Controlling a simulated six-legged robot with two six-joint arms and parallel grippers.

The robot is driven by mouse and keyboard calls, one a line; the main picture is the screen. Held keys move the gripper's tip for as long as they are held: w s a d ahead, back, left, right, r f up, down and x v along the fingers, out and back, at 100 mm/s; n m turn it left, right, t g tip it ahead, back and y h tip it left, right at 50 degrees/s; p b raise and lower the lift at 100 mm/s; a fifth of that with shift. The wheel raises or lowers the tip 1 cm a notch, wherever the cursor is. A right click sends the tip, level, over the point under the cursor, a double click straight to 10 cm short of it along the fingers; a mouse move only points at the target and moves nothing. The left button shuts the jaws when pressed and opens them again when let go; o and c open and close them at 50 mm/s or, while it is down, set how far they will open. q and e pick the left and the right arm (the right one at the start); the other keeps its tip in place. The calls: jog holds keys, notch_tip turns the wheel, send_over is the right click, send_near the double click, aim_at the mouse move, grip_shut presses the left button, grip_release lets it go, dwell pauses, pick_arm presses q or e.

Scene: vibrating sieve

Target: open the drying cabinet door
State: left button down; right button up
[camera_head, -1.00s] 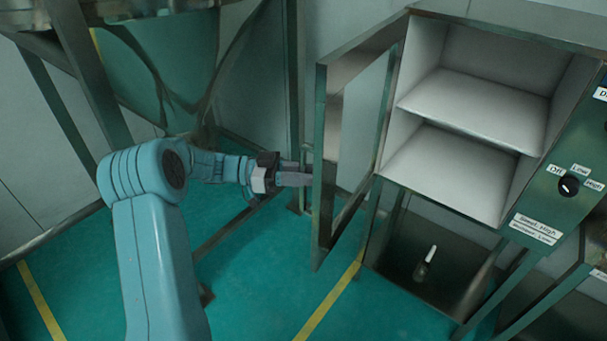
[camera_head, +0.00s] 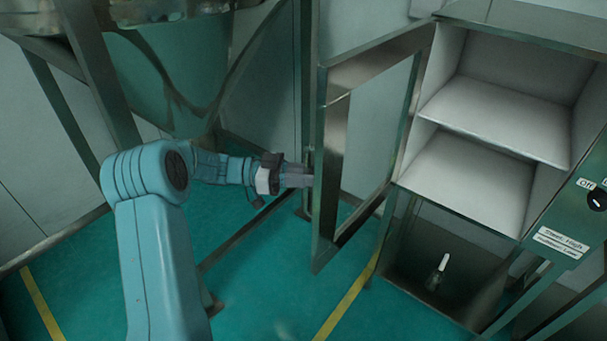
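The drying cabinet (camera_head: 465,205) stands at the right, with two pale, empty shelf compartments showing. Its metal-framed glass door (camera_head: 330,150) is swung wide open on the left side of the cabinet, standing out toward me. My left gripper (camera_head: 308,180) is at the outer edge of the door, with its fingertips partly hidden behind the door frame. I cannot tell whether its fingers are closed on a handle there. My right gripper is not in the view.
A knob panel with labels (camera_head: 560,242) is to the right of the compartments. A large metal hopper (camera_head: 165,75) on legs is at the upper left. Green floor with yellow lines (camera_head: 345,305) is clear in front.

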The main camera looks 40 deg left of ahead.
pick_arm(q)
jog(key=shift+w+r, duration=0.1)
jog(key=shift+r, duration=0.05)
jog(key=c, duration=1.1)
grip_release()
jog(key=b+v, duration=0.3)
jog(key=v, duration=1.3)
jog(key=shift+w, duration=0.1)
